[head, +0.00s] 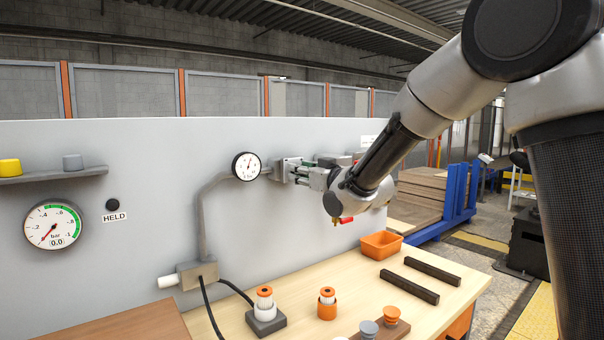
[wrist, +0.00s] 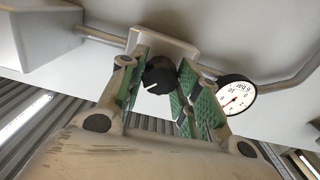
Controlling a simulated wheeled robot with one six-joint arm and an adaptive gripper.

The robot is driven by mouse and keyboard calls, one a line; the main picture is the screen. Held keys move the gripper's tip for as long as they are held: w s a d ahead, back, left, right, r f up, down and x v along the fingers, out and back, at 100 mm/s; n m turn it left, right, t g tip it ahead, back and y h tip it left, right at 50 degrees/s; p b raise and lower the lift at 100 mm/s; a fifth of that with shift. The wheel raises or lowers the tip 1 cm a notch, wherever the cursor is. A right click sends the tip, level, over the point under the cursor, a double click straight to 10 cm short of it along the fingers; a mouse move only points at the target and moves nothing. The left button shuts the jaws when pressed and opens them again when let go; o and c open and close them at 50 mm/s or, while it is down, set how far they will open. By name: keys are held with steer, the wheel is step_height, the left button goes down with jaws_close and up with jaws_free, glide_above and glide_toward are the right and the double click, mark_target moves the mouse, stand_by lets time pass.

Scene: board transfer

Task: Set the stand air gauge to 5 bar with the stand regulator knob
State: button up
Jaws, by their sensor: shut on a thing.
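The stand air gauge (head: 246,166) is a small round white dial with a black rim on the grey panel. It also shows in the wrist view (wrist: 235,96), turned nearly upside down. Its red needle points roughly upward in the head view; the figures are too small for a sure reading. The stand regulator knob (wrist: 158,76) is black with a white mark, on a grey regulator body (wrist: 165,43). My gripper (head: 287,171) reaches the panel just right of the gauge. Its green-padded fingers (wrist: 161,82) are shut on the knob, one on each side.
A larger gauge (head: 53,224) reading 0.0 bar and a HELD label (head: 115,217) are at left on the panel. Grey pipe (head: 203,218) runs below the small gauge. The bench (head: 340,312) holds an orange bin (head: 381,245), dark bars (head: 408,286) and orange-white parts (head: 327,298).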

steer(key=shift+n, duration=0.8)
steer(key=o, duration=1)
steer(key=v, duration=1.2)
